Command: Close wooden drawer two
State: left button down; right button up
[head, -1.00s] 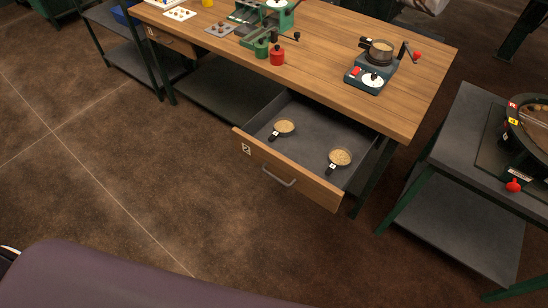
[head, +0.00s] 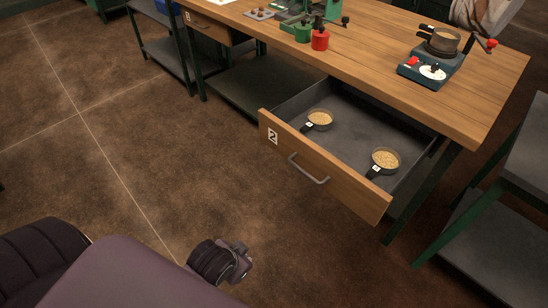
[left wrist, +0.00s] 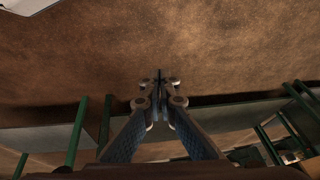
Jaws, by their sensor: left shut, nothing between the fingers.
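Wooden drawer two (head: 322,170), with a wooden front marked 2 and a grey metal handle (head: 308,170), is pulled well out from under the wooden workbench. Two small pans of grain, one farther left (head: 319,119) and one nearer right (head: 384,160), lie inside it. In the left wrist view my left gripper (left wrist: 160,78) is shut and empty, with floor behind it and the drawer not identifiable. My right gripper is not in view. In the head view, dark parts of my own body show at the lower left, apart from the drawer.
A dark metal side table (head: 490,245) stands at right. Open brown floor (head: 150,150) lies before the drawer.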

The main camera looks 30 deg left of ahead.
pick_arm(q)
jog(key=w+a+r+m+t+y+b, duration=0.1)
jog(key=w+a+r+m+t+b, duration=0.2)
jog(key=w+a, duration=0.4)
jog(key=m+t+h, duration=0.8)
jog(key=m+t, duration=0.1)
jog(key=m, duration=0.7)
send_near(281, 140)
jog(key=x, duration=0.5)
jog(key=shift+w+d+f+b, duration=0.1)
jog(key=shift+w+b, duration=0.15)
jog(key=shift+b, duration=0.05)
jog(key=shift+w+d, duration=0.25)
jog(key=shift+w, duration=0.4)
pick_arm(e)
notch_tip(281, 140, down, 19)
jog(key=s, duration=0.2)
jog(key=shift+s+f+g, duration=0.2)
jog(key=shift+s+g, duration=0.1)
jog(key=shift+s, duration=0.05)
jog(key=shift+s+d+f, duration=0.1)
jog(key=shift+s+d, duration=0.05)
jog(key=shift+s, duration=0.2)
